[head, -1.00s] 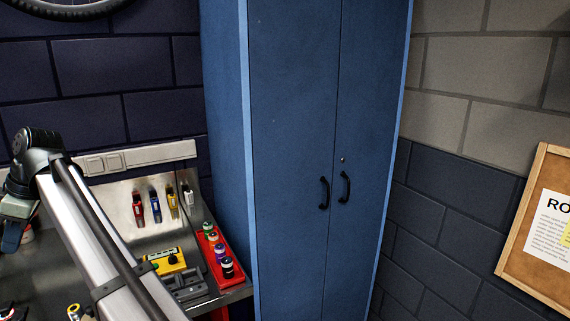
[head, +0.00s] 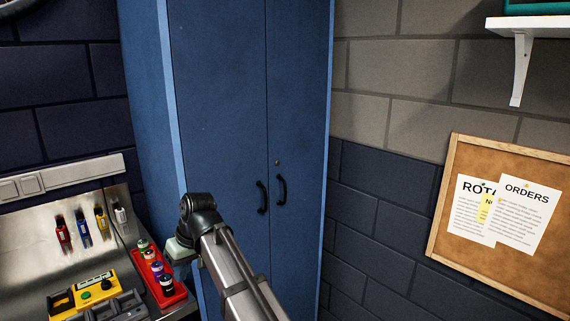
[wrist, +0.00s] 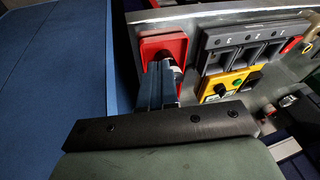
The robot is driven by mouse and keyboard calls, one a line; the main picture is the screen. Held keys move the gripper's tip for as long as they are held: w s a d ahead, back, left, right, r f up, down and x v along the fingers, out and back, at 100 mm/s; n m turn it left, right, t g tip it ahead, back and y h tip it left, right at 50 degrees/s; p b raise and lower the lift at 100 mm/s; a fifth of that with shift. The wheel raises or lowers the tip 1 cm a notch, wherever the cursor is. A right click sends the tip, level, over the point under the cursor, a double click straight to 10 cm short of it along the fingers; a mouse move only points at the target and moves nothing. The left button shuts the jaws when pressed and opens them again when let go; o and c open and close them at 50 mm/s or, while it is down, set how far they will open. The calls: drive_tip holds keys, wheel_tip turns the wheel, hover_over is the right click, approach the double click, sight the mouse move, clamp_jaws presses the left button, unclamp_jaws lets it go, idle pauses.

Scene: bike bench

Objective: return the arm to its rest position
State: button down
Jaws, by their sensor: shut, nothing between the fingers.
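My gripper (wrist: 163,72) shows in the wrist view with its two fingers together and nothing between them. In that view it points over the red tray (wrist: 152,47) at the bench edge; the fingertips overlap the tray's contents, and I cannot tell the height between them. In the head view my arm rises from the bottom middle, and its wrist end hangs in front of the blue cabinet (head: 225,120), just right of the red tray (head: 174,296). The fingers are hidden there.
The tray holds several small bottles (head: 157,269). A yellow device (head: 97,289) and a grey numbered holder (wrist: 246,42) stand beside it on the bench. Coloured tools (head: 83,228) hang on the back panel. A corkboard (head: 470,160) and a white shelf (head: 540,26) are on the right wall.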

drive_tip(key=w+d+f+m+h, duration=0.1)
drive_tip(key=d+f+m, duration=0.1)
drive_tip(key=d+f, duration=0.65)
drive_tip(key=w+d+f+m+h, duration=0.15)
drive_tip(key=d+f, duration=0.35)
drive_tip(key=f, duration=0.7)
drive_tip(key=s+d+f+m+g, duration=0.1)
drive_tip(key=s+d+f, duration=0.1)
drive_tip(key=d+f, duration=0.6)
drive_tip(key=s+d+f+m+g, duration=0.1)
drive_tip(key=s+d+f+m, duration=0.15)
drive_tip(key=d+f, duration=0.45)
drive_tip(key=s+d+f+m+g+h, duration=0.1)
drive_tip(key=s+d+f, duration=0.45)
drive_tip(key=f, duration=0.25)
drive_tip(key=s+d+f+g, duration=0.1)
drive_tip(key=s+d+f, duration=0.4)
drive_tip(key=s+f, duration=0.2)
drive_tip(key=s+d+f+m+g, duration=0.1)
drive_tip(key=s+d+f, duration=0.3)
drive_tip(key=s, duration=0.5)
drive_tip(key=s+d+f+m+g, duration=0.1)
drive_tip(key=s+d+f, duration=0.3)
drive_tip(key=s, duration=0.6)
drive_tip(key=shift+d+f+m+g, duration=0.15)
drive_tip(key=shift+m+g, duration=0.15)
drive_tip(key=shift+g, duration=0.1)
